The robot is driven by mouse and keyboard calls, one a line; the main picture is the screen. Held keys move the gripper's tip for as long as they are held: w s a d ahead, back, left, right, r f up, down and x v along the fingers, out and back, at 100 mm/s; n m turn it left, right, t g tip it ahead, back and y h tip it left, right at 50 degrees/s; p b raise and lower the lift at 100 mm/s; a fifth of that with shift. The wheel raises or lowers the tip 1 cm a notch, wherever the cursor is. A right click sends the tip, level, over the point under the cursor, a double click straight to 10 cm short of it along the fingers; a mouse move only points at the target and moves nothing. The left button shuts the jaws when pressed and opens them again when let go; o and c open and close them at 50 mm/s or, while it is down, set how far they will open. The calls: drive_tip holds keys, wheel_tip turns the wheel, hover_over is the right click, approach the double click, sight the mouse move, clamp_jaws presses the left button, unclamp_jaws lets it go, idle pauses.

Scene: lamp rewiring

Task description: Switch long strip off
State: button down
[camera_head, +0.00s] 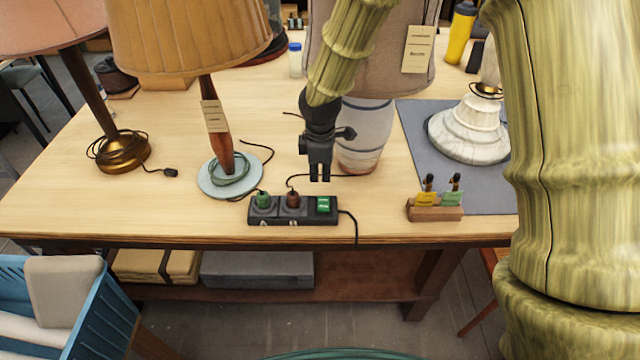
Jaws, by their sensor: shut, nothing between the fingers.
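The long strip (291,218) is a dark power strip lying near the table's front edge. A green plug (262,199) and a brown plug (292,200) sit in its sockets. Its green switch (323,204) is at the right end; whether it glows or which way it is tipped is too small to tell. My gripper (320,178) points down with its fingers shut and empty. It appears just above and behind the green switch, apart from it.
Lamps with a brass base (123,152), a pale blue round base (229,178), a blue-white ceramic body (364,130) and a white marble base (470,130) stand around. A wooden block (435,210) with tags is to the right. A cord hangs over the front edge.

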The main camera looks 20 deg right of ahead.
wheel_tip(320, 180, up, 6)
drive_tip(key=b, duration=0.1)
drive_tip(key=shift+w, duration=0.35)
drive_tip(key=shift+s+d, duration=0.1)
drive_tip(key=shift+d, duration=0.05)
